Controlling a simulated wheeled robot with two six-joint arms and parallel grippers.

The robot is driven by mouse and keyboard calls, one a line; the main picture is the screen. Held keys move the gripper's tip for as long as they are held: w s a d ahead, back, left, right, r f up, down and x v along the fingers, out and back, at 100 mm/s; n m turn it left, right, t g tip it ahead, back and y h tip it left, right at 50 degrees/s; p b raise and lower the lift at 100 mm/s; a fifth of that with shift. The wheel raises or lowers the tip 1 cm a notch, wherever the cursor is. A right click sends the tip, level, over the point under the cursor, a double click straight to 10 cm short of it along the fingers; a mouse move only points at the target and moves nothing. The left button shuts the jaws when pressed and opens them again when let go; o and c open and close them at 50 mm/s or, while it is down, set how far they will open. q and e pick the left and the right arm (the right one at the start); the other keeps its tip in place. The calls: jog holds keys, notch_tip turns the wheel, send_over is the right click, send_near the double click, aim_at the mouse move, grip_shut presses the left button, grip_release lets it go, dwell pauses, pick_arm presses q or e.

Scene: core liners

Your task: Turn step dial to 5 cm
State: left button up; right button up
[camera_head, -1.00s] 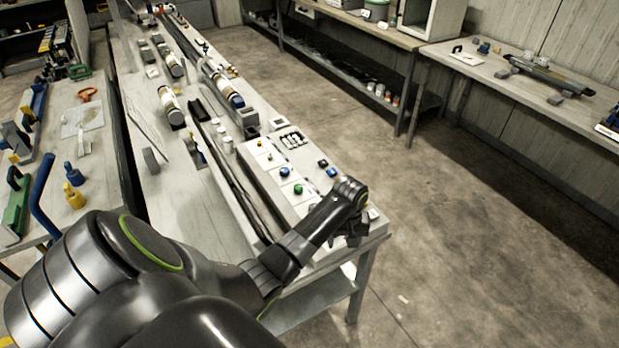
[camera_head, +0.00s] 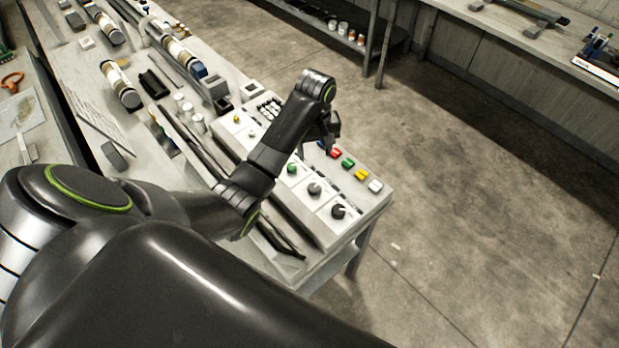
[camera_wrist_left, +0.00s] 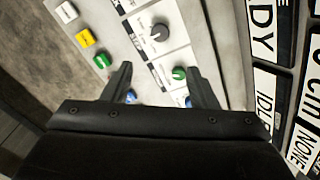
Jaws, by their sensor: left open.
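The control panel (camera_head: 322,228) at the bench's near end carries a green knob (camera_head: 291,168), a dark grey dial (camera_head: 314,189) and a black dial (camera_head: 338,211). I cannot read which one is the step dial. My left gripper (camera_head: 328,140) hangs over the panel, near the coloured buttons and beyond the green knob. In the left wrist view, its fingers (camera_wrist_left: 162,85) are open and empty. The green knob (camera_wrist_left: 179,73) shows between the fingertips, toward the right finger, and a dark dial (camera_wrist_left: 160,32) lies farther ahead. No contact is visible. My right gripper is out of view.
Red (camera_head: 335,153), green (camera_head: 347,162), yellow (camera_head: 361,174) and white (camera_head: 375,186) buttons line the panel's outer edge. Large signs (camera_wrist_left: 264,35), partly cut off, stand at the right in the left wrist view. Core pieces (camera_head: 120,84) lie farther along the bench.

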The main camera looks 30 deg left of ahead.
pick_arm(q)
send_over(314, 187)
notch_tip(314, 187, down, 6)
notch_tip(314, 187, down, 8)
jog(key=shift+d+f, duration=0.1)
jog(key=shift+f, duration=0.8)
pick_arm(e)
jog(key=shift+s+d, duration=0.1)
jog(key=shift+d, duration=0.15)
pick_arm(q)
jog(key=shift+c, duration=0.2)
jog(key=c, duration=0.9)
